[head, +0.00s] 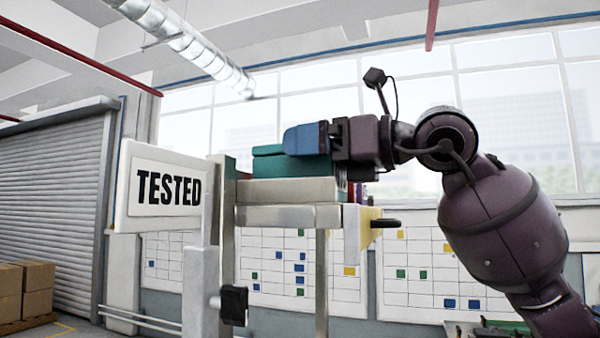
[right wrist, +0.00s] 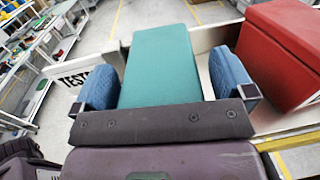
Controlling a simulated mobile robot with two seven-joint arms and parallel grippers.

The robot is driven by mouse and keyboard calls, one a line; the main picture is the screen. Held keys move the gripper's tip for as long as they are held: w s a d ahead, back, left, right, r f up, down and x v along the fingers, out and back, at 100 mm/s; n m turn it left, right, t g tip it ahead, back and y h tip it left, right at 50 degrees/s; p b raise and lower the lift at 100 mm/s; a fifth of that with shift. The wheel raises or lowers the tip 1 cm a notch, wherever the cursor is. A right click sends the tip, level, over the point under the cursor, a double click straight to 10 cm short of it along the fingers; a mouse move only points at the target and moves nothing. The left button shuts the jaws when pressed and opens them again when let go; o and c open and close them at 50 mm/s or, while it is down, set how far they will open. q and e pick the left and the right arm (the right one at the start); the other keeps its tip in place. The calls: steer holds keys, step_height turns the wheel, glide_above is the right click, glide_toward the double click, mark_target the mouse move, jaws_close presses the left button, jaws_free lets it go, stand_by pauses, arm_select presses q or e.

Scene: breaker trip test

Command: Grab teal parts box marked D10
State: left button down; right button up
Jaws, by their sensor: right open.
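A teal box (head: 268,164) sits on a raised pale shelf (head: 285,190) behind the TESTED sign. No D10 mark is readable on it. In the right wrist view the teal box (right wrist: 160,62) lies between the two blue fingers of my right gripper (right wrist: 164,82). The fingers are open, one on each side of the box; a narrow gap shows at the right finger, and contact at the left one is unclear. In the head view my right gripper (head: 303,139) reaches in from the right at the box. My left gripper is not in view.
A red box (right wrist: 284,52) stands close to the right finger in the right wrist view. The TESTED sign (head: 167,187) stands left of the shelf. A yellow-faced part with a dark knob (head: 384,223) is at the shelf's right end. Cardboard boxes (head: 38,287) stand far left.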

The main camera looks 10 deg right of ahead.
steer(key=c, duration=1.2)
